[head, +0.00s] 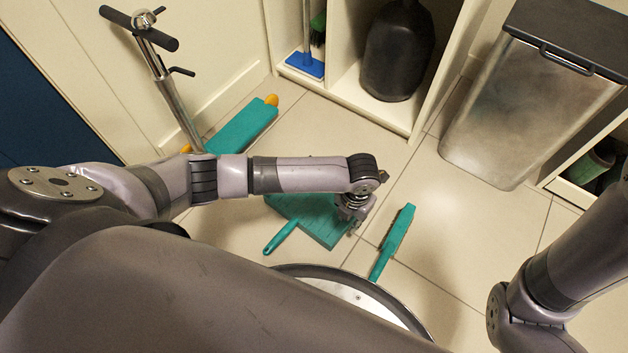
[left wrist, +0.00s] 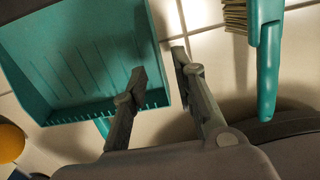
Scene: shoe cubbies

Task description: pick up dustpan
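The teal dustpan (head: 312,222) lies on the tiled floor, partly hidden under my left arm in the head view. Its handle points toward the lower left. My left gripper (head: 352,212) is at the dustpan's right side. In the left wrist view the dustpan (left wrist: 85,50) fills the upper left, and my left gripper (left wrist: 160,68) is open. One finger shows over the pan and the other just outside its side edge. I cannot tell whether they touch it. My right arm shows at the right, but its gripper is out of view.
A teal brush (head: 393,243) lies to the right of the dustpan, also in the left wrist view (left wrist: 268,60). A teal scooter-like item (head: 243,125) stands at upper left. A metal bin (head: 525,105) and white cubbies (head: 350,95) stand behind. Floor between is clear.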

